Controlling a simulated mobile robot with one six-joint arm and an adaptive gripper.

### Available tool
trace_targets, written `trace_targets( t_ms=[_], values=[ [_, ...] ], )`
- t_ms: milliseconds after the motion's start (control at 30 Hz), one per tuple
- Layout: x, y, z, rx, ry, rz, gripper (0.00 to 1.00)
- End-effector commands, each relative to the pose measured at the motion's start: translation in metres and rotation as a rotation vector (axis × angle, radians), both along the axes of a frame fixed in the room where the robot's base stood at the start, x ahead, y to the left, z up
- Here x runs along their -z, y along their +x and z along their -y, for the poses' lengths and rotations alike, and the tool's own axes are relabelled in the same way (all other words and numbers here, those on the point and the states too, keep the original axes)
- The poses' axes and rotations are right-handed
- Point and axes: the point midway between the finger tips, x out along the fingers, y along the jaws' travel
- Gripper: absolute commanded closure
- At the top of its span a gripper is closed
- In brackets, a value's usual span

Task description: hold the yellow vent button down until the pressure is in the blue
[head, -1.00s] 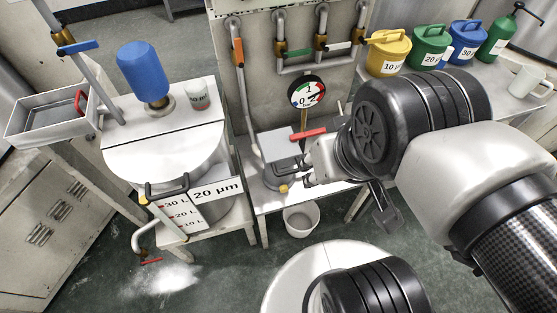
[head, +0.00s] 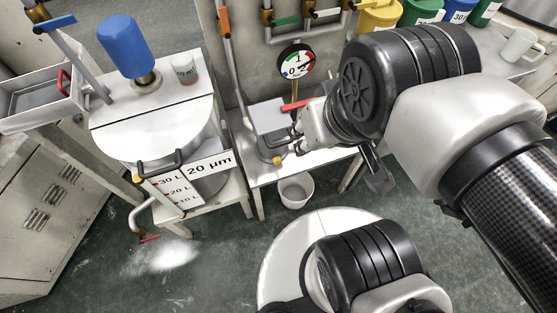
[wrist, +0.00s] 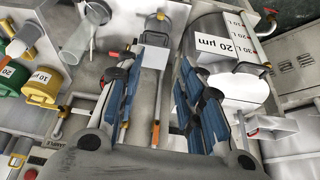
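The yellow vent button (head: 277,160) is small and sits low on the front of the grey pot under the gauge; a small yellow piece, apparently this button, shows at the top of the wrist view (wrist: 160,16). The pressure gauge (head: 296,62) has a round dial with coloured segments; its needle is too small to read. My gripper (head: 294,143) is beside the pot, to the upper right of the button in the head view, apparently apart from it. In the wrist view my gripper (wrist: 165,75) has its blue-padded fingers wide apart with nothing between them.
A red lever (head: 296,105) is close above my gripper. A white tank (head: 150,130) stands left, with a blue motor (head: 126,45). A white bucket (head: 297,189) is below the bench. Coloured cans (head: 381,14) stand behind my arm.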

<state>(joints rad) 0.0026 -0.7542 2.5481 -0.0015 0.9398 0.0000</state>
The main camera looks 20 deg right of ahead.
Motion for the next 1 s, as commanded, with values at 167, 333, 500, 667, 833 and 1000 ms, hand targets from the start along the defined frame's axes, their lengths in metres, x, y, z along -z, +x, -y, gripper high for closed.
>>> trace_targets(
  t_ms=[167, 333, 500, 667, 833, 1000],
  values=[
    [0.000, 0.001, 0.000, 0.006, 0.005, -0.007, 0.73],
    [0.003, 0.012, 0.000, 0.057, 0.050, -0.070, 0.84],
    [0.013, 0.036, 0.002, 0.166, 0.151, -0.186, 0.96],
    [0.029, 0.063, 0.008, 0.287, 0.262, -0.293, 1.00],
    [0.051, 0.091, 0.020, 0.422, 0.388, -0.396, 1.00],
    [0.081, 0.117, 0.036, 0.564, 0.519, -0.489, 1.00]
  ],
)
